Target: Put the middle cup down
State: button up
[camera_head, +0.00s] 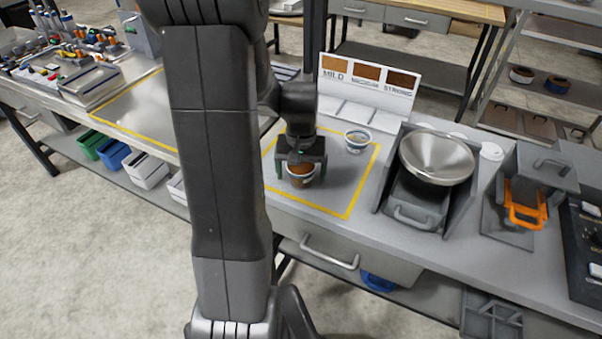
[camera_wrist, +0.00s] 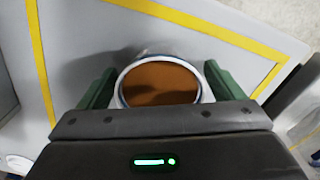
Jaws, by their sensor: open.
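A cup with brown contents (camera_head: 301,171) stands on the grey counter inside a yellow-taped area. It also shows in the wrist view (camera_wrist: 159,83), between the green fingers of my gripper (camera_wrist: 157,88). In the head view my gripper (camera_head: 300,168) is around this cup, with the jaws open and a finger on each side. A second clear cup (camera_head: 357,139) stands to the right and behind, near the taped area's far edge. The sign board (camera_head: 369,78) behind carries brown swatches labelled MILD, MEDIUM and STRONG. My arm may hide another cup.
A wide metal bowl (camera_head: 437,158) on a stand is to the right. Further right is a grey device with an orange handle (camera_head: 525,214). The yellow tape (camera_head: 318,207) marks clear counter in front of the cup.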

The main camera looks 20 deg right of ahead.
jog(key=shift+f, duration=0.1)
jog(key=shift+c, duration=0.5)
jog(key=c, duration=1)
jog(key=shift+c, duration=0.7)
